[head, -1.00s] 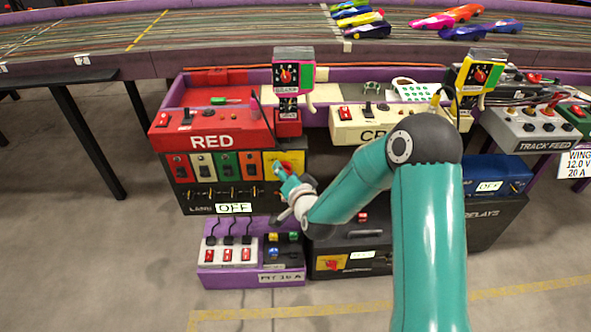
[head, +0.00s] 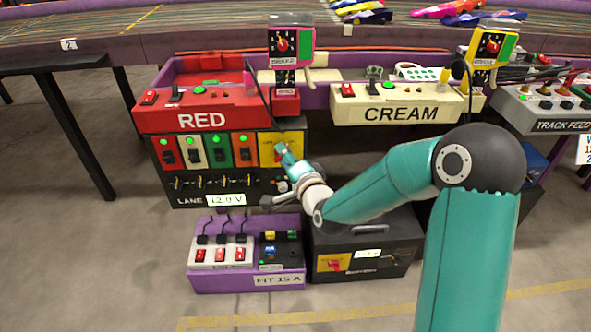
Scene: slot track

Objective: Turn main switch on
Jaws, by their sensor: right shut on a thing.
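The main switch (head: 291,138) is on a yellow plate at the right of the black lane panel (head: 235,197), under the red RED console (head: 205,121). My right gripper (head: 281,150) is at this plate and shut on the switch's knob, which it mostly hides. The lane display (head: 226,200) reads 12.0 V. Green lights glow on the row of lane breakers (head: 218,151) left of the switch. My left gripper is not in view.
A purple box with red switches (head: 245,281) sits below the lane panel. A black box with another yellow-backed red switch (head: 333,264) stands right of it. The CREAM console (head: 400,113) is at right. Open floor lies in front.

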